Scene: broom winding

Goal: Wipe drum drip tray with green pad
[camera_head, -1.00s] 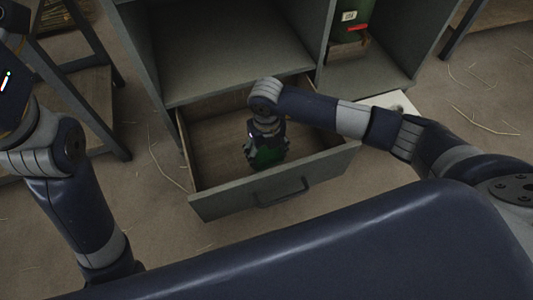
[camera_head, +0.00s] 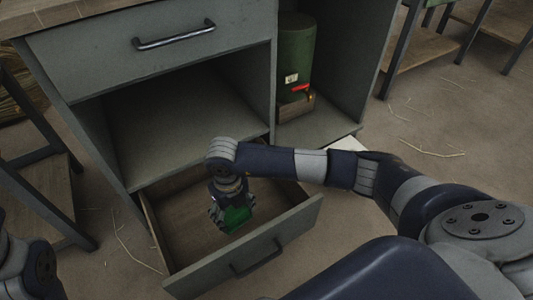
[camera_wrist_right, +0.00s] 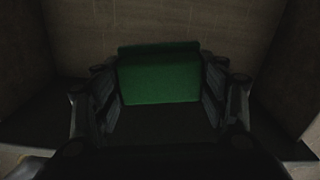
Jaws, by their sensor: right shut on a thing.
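The green pad (camera_head: 236,217) is a small green block held by my right gripper (camera_head: 233,210), pointing down within the open drawer's outline. In the right wrist view the pad (camera_wrist_right: 158,76) sits between the two fingers, which are shut on it. I cannot tell whether its underside touches the drawer bottom. The green drum (camera_head: 295,55) stands in the cabinet's right compartment, with a white label, a red mark and a wooden block (camera_head: 296,107) under its front. A pale flat thing (camera_head: 346,145), partly behind my right arm, may be the drip tray. My left gripper is out of view.
The grey drawer (camera_head: 270,248) is pulled out, its walls close around my right gripper. A shut drawer (camera_head: 150,45) and an empty shelf bay (camera_head: 180,120) are above it. A dark-legged stand (camera_head: 40,190) is at the left. Floor is open at the right.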

